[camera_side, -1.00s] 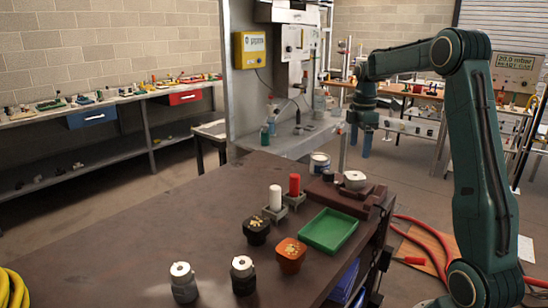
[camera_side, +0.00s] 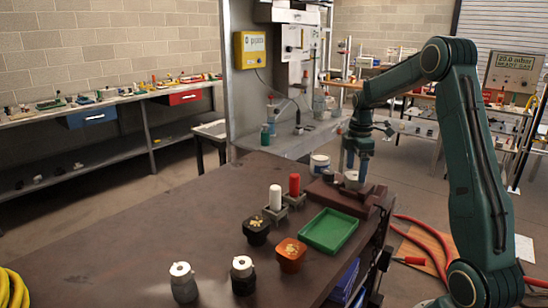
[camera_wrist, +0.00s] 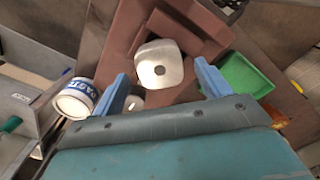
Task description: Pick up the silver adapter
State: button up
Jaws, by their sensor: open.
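The silver adapter (camera_side: 351,182) is a short, pale cylinder on the brown stepped block at the far right of the table. In the wrist view the silver adapter (camera_wrist: 158,66) shows a rounded top with a small dark hole. In the wrist view my gripper (camera_wrist: 164,80) is open, one finger to each side of the adapter, with visible gaps. Whether the fingers are level with the adapter is unclear.
The brown block (camera_side: 345,200) sits behind a green tray (camera_side: 328,231). A labelled white can (camera_wrist: 75,99) stands to the left. White and red cylinders (camera_side: 275,197) on grey stands and two pots (camera_side: 291,257) are nearby. The table's left part (camera_side: 130,240) is clear.

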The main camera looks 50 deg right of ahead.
aim_at(355, 175)
jog(key=shift+f, duration=1.05)
jog(key=shift+c, duration=0.3)
jog(key=c, duration=1.3)
jog(key=shift+r, duration=0.15)
jog(key=shift+c, duration=0.2)
notch_tip(355, 175, up, 20)
